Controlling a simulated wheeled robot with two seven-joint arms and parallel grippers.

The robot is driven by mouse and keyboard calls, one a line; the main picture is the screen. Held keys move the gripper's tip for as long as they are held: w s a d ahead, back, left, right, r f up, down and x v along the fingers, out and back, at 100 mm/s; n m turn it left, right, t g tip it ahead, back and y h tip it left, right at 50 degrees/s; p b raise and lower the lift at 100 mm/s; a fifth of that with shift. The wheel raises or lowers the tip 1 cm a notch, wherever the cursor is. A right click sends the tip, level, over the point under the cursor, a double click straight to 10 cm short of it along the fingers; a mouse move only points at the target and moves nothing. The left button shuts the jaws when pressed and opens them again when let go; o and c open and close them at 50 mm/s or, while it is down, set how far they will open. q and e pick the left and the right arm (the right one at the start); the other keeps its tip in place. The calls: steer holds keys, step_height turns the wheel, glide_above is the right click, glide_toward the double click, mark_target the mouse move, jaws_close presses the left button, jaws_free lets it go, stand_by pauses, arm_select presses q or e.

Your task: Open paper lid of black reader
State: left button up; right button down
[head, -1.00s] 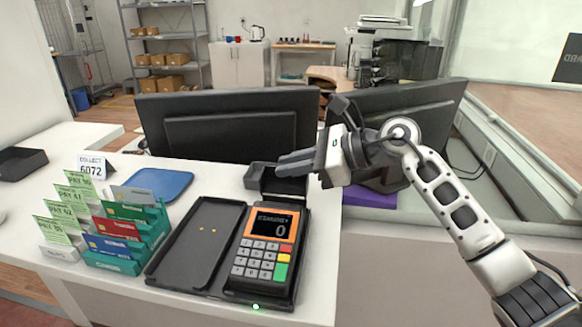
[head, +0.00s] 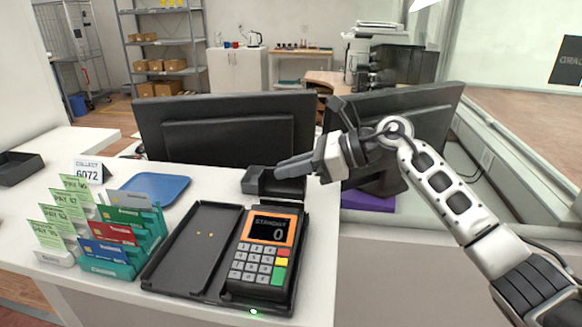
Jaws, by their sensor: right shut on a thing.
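The black card reader (head: 263,250) sits in a black tray on the white counter, with an orange-framed screen and a keypad. Its dark paper lid (head: 256,184) is at the reader's far end. My right gripper (head: 290,167) reaches in from the right and its fingers are shut on this lid. The fingers hide part of the lid, so its exact tilt is hard to tell. My left gripper is out of view.
An empty black tray half (head: 192,247) lies left of the reader. Farther left are a teal card holder (head: 128,240), green price cards (head: 62,211) and a blue tray (head: 152,189). Two black monitors (head: 230,125) stand close behind the lid.

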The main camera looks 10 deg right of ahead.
steer(key=c, duration=1.5)
jaws_free()
steer(key=shift+o, duration=0.2)
steer(key=shift+d, duration=0.1)
steer(key=b+v, duration=0.3)
steer(key=v, duration=1.2)
steer(key=shift+d, duration=0.3)
steer(key=shift+s+r, duration=0.15)
